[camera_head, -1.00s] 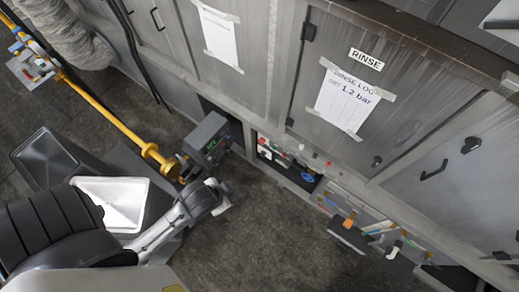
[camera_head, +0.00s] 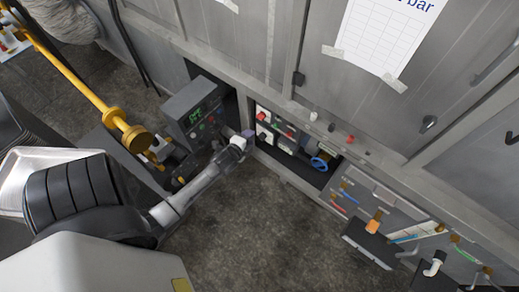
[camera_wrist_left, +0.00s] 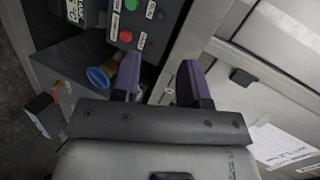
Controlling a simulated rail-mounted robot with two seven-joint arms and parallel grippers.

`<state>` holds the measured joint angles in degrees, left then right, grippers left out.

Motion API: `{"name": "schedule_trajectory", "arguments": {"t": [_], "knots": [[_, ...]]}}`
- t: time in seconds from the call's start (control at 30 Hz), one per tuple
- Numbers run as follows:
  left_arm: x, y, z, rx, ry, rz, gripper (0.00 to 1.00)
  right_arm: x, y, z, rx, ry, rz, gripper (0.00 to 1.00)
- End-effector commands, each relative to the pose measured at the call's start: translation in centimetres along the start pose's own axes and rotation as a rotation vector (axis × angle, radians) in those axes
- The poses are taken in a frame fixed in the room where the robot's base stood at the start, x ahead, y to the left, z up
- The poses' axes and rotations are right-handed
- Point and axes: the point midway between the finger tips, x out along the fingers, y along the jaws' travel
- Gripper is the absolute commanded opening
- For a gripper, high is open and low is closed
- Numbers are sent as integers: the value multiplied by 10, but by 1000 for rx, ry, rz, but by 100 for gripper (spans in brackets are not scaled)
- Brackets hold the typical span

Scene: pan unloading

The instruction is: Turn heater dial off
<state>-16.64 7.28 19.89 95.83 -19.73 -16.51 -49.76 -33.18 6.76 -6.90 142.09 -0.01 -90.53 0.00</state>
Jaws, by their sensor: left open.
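A grey control box (camera_head: 192,108) with a green lit display stands on the floor by the cabinets, left of centre in the head view. Its panel (camera_wrist_left: 128,22) fills the upper left of the left wrist view, with a red button (camera_wrist_left: 126,36), a green button (camera_wrist_left: 132,5) and small dark controls (camera_wrist_left: 141,41) beside white labels. I cannot tell which control is the heater dial. My left gripper (camera_wrist_left: 160,80) is open and empty, its two purple-grey fingers just in front of the panel's lower right. In the head view it is small at the box's right side (camera_head: 244,136). My right gripper is not in view.
A yellow pipe (camera_head: 85,88) with a flange runs down to the box's left side. An open bay (camera_head: 300,150) with valves and a blue wheel is to the right. Cabinet doors (camera_head: 350,100) rise behind. Dark floor (camera_head: 240,230) in front is clear.

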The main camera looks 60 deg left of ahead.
Motion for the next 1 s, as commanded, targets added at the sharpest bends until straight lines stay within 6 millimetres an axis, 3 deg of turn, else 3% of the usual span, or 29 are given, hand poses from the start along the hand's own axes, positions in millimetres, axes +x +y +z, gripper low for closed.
{"name": "schedule_trajectory", "arguments": {"t": [0.03, 0.3, 0.5, 0.7, 1.0], "knots": [[21, 36, 11, 43, 2, -28, 40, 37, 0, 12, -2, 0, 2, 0], [80, 124, 54, 295, 24, -182, 40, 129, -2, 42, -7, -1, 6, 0], [111, 186, 76, 457, 39, -278, 40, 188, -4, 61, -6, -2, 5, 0], [129, 229, 89, 568, 50, -349, 40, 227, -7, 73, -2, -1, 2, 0], [140, 254, 94, 640, 57, -397, 40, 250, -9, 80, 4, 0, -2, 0]]}}
